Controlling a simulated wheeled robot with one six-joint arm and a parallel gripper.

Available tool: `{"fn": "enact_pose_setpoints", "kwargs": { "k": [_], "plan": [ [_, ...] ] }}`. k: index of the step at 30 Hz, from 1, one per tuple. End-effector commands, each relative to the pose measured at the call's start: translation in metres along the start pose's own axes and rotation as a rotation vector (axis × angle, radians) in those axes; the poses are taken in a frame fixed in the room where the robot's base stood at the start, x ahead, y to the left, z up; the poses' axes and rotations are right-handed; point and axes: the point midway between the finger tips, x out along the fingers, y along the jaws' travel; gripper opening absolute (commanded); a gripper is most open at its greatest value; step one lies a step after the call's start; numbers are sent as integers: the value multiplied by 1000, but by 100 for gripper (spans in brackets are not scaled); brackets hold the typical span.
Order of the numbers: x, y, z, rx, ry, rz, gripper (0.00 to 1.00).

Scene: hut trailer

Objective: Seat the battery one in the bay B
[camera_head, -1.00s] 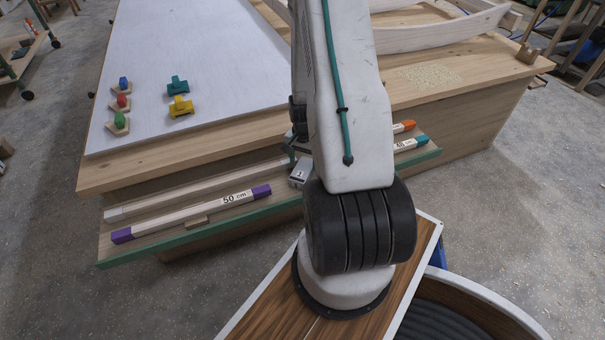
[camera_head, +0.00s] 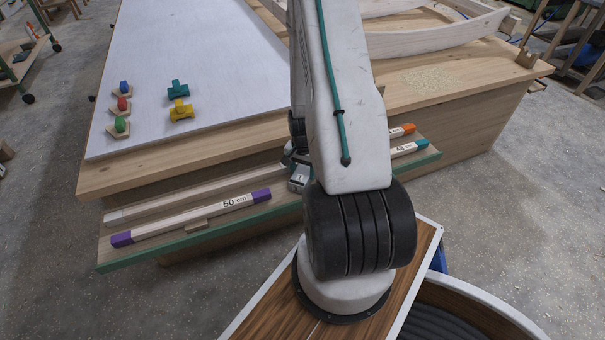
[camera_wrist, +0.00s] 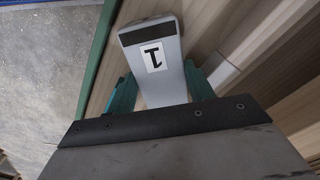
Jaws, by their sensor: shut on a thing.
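The battery one is a grey block with a dark end band and a white label marked 1. In the wrist view the battery one (camera_wrist: 166,85) lies between the teal fingers of my gripper (camera_wrist: 160,88), which is shut on it. In the head view the battery one (camera_head: 299,180) shows beside my arm, over the green-edged shelf on the bench's near side. My arm hides most of my gripper there. I cannot make out the bay B in either view.
The green-edged shelf (camera_head: 180,238) holds a 50 cm bar with purple ends (camera_head: 205,212) and other bars. Small coloured pieces, including a yellow one (camera_head: 181,111), stand on the white bench top (camera_head: 200,50). Pale curved wooden parts lie at the back right.

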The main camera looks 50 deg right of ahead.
Motion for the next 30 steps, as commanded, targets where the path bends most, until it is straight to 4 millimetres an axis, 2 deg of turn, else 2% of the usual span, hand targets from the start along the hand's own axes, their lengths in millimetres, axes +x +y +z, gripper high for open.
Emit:
{"fn": "enact_pose_setpoints", "kwargs": {
  "k": [5, 19, 24, 30],
  "plan": [
    [-16, -1, -1, 0, 4, -2, 16],
    [-87, 0, -1, 0, 4, -2, 16],
    [-98, 0, 0, 0, 1, -1, 16],
    [-98, 0, 1, -34, -4, 2, 16]
  ]
}}
